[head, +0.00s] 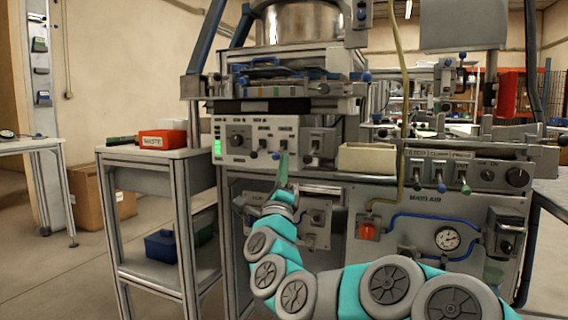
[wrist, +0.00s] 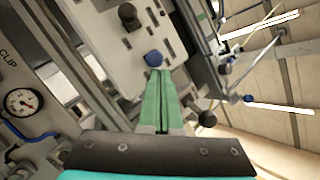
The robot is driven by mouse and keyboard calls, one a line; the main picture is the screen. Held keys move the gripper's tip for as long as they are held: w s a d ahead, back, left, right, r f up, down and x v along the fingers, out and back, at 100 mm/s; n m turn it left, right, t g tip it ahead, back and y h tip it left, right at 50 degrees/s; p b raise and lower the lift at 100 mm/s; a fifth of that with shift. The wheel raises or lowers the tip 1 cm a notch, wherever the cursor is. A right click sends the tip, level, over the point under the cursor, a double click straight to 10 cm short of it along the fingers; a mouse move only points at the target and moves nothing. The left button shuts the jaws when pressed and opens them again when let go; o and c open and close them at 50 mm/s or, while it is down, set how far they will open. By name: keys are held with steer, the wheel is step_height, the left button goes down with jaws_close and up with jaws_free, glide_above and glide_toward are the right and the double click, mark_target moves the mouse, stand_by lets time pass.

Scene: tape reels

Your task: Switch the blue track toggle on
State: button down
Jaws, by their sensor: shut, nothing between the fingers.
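The blue toggle knob (wrist: 153,58) shows in the wrist view on the pale face of the control box, right at my fingertips. In the head view a small blue knob (head: 276,156) is at the lower front of the same control box (head: 262,140), beside my fingertips. My gripper (head: 284,157) has green fingers pressed together and empty; they also show in the wrist view (wrist: 158,74). The fingertips look close to or touching the knob; I cannot tell which. The toggle's slot and base are partly hidden, so its position is unclear.
Dark-knobbed levers flank it: one at left (head: 262,154), another at right (head: 315,145). In the wrist view a black knob (wrist: 128,12) lies beyond the blue one and another (wrist: 207,119) is right of the fingers. A side table (head: 172,155) holds a red bin (head: 163,139).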

steer(key=shift+r, duration=0.25)
